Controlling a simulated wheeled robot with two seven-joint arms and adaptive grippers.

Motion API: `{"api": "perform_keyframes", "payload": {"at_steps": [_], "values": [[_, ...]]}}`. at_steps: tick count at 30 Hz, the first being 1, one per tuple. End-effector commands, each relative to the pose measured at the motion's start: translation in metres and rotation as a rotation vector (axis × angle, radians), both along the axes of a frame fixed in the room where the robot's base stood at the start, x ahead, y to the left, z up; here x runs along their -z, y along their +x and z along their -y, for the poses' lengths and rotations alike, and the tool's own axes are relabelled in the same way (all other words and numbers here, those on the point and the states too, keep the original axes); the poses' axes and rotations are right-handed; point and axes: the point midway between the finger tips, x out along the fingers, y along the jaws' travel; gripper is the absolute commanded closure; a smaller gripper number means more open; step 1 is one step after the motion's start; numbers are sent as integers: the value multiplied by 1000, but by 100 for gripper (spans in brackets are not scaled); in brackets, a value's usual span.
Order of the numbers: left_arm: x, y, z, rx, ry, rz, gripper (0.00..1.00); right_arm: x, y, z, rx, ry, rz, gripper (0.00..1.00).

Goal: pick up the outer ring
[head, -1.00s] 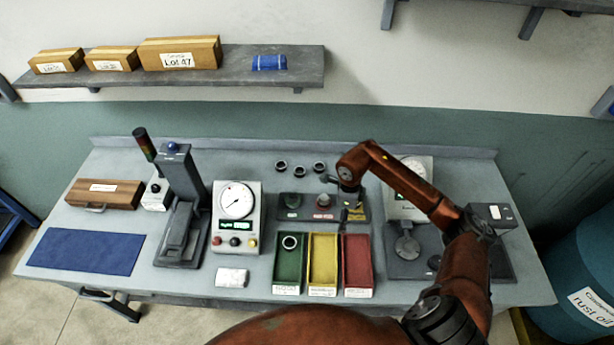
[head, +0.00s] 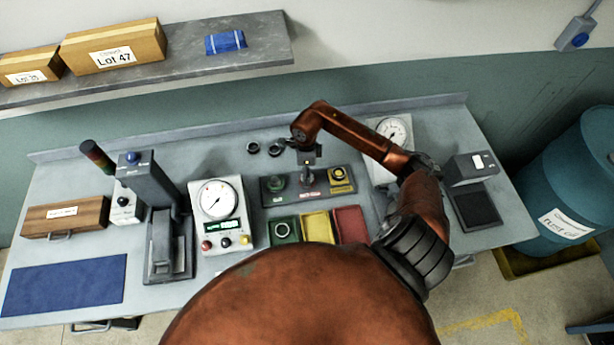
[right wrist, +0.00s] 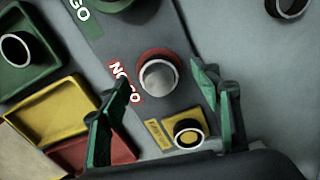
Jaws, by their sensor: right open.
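Dark rings with light rims, which look like the outer rings, stand at the back of the bench. In the head view one ring (head: 253,147) is at the left, with another ring (head: 274,150) beside it. Part of a ring (right wrist: 289,6) shows at the top right of the right wrist view. Another ring (right wrist: 16,49) lies in the green tray, and one (right wrist: 189,133) sits on the yellow station. My right gripper (head: 306,162) is open and empty above the gauge block, its green fingers (right wrist: 158,110) on either side of the NOGO plug's near side. My left gripper is out of view.
The gauge block (head: 292,189) carries the GO, NOGO and yellow stations. The green tray (head: 285,239), yellow tray (head: 318,226) and red tray (head: 350,224) lie in front. A dial gauge (head: 220,203) and a press (head: 160,200) stand to the left.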

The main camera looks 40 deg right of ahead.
Motion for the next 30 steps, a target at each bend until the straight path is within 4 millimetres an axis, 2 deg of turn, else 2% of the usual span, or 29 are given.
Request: {"api": "perform_keyframes", "payload": {"at_steps": [5, 13, 30], "values": [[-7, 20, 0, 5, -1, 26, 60, 19, -2, 0, 2, 1, -2, 42], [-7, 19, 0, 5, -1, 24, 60, 22, -1, 2, 2, -2, 1, 42], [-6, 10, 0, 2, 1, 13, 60, 22, -2, 2, 3, -1, 0, 81]]}}
